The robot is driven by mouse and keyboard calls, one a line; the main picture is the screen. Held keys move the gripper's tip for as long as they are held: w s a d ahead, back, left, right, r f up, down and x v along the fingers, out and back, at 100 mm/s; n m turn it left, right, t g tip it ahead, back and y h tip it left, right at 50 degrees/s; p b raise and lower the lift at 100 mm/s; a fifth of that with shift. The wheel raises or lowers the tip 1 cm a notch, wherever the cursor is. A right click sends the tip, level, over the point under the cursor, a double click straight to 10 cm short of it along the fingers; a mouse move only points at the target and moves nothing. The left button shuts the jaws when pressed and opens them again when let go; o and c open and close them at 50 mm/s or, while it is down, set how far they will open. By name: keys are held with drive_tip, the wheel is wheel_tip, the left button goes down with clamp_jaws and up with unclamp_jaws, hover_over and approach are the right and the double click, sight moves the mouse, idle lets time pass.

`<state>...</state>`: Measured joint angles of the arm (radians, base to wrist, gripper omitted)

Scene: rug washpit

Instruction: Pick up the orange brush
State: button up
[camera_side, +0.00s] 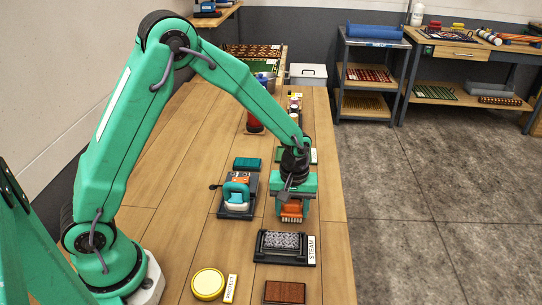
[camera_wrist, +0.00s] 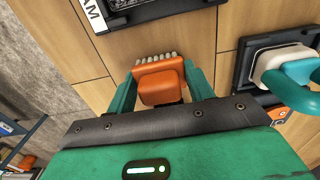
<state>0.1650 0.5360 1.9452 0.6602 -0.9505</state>
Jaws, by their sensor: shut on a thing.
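The orange brush (camera_side: 291,209) is between the fingers of my gripper (camera_side: 292,213) over the right part of the wooden table. In the wrist view the orange brush (camera_wrist: 160,82) shows its orange block and a row of pale bristles along the far edge. The green fingers of my gripper (camera_wrist: 161,85) are shut on it, one on each side. Whether the brush touches the table or hangs just above it, I cannot tell.
A teal-handled tool on a dark base (camera_side: 238,194) stands just left of my gripper. A dark tray labelled STEAM (camera_side: 285,247) lies in front. A yellow round tin (camera_side: 208,284) and a brown block (camera_side: 284,292) are nearer. A green block (camera_side: 247,164) lies behind.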

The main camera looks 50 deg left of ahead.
sight(293, 201)
wheel_tip(293, 201, up, 4)
drive_tip(key=shift+f, duration=0.25)
drive_tip(key=s+d+r, duration=0.6)
drive_tip(key=s+d, duration=0.1)
drive_tip(key=d, duration=0.2)
drive_tip(key=shift+s+r, duration=0.3)
drive_tip(key=shift+a, duration=0.1)
drive_tip(key=o, duration=0.4)
drive_tip(key=shift+c, duration=1.4)
drive_tip(key=shift+w+r, duration=0.2)
drive_tip(key=shift+w, duration=0.4)
drive_tip(key=shift+w+r, duration=0.15)
drive_tip(key=shift+w, duration=0.4)
